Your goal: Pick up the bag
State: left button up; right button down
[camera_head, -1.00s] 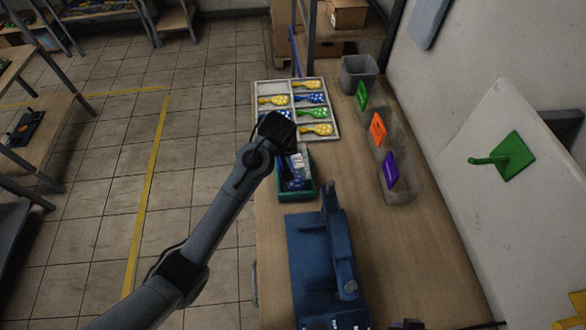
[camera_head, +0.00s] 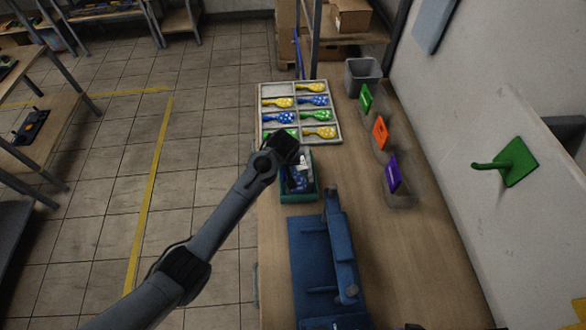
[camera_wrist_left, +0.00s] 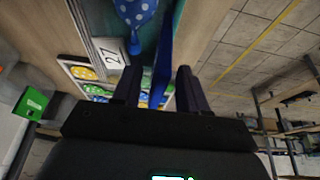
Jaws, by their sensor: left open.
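A green crate (camera_head: 300,197) stands on the bench and holds blue-and-white items (camera_head: 297,178), which look like packaged bags. In the left wrist view, a blue balloon print with white dots (camera_wrist_left: 136,12) and a white card reading 27 (camera_wrist_left: 112,55) show close up. My left gripper (camera_head: 287,152) is over the back left part of the crate. Its two fingers (camera_wrist_left: 158,90) are open, with a narrow blue strip (camera_wrist_left: 163,55) between them. I cannot tell whether the strip is bag or crate edge. My right gripper is not in view.
A blue machine (camera_head: 310,260) stands in front. Clear bins with green, orange and purple (camera_head: 393,173) plates line the right side. A grey bin (camera_head: 362,76) stands at the back.

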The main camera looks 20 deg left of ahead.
pick_arm(q)
grip_shut()
jog(key=shift+r, duration=0.15)
dwell(0.4)
